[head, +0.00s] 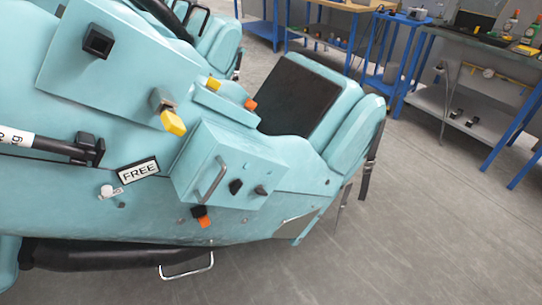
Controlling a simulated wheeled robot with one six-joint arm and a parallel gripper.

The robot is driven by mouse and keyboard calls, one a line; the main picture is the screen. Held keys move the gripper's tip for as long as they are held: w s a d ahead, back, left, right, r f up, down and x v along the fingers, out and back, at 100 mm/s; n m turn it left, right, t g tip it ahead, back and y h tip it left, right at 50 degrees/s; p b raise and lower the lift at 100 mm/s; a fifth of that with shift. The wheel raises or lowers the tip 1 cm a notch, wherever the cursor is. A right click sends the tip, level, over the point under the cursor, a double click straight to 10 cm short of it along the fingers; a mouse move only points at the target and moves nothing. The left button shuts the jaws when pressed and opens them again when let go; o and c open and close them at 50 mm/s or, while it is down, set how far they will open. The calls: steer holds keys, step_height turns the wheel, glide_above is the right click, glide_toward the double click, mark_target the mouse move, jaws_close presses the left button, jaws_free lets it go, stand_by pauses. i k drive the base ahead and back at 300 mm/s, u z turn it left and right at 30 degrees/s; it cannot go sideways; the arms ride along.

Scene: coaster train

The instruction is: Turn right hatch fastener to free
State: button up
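A teal box-like hatch (222,160) sits on the side of the teal coaster car. It has a metal bar handle (212,182) and two small dark knobs, a left one (236,187) and a right one (261,190). The right knob looks like the right hatch fastener; its exact turn angle is too small to tell. A sign reading FREE (138,170) is on the car body left of the hatch, above a small white knob (107,191). My gripper is not in view, and nothing touches the hatch.
A dark rod with a white sleeve (17,137) is at left. Blue-legged workbenches (452,38) stand behind. The grey floor (420,230) at right is clear.

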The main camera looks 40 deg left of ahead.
mark_target(259, 190)
steer(key=u, duration=1.65)
steer(key=k, duration=1.15)
steer(key=z, duration=0.65)
steer(key=i, duration=0.95)
steer(key=u, duration=0.7)
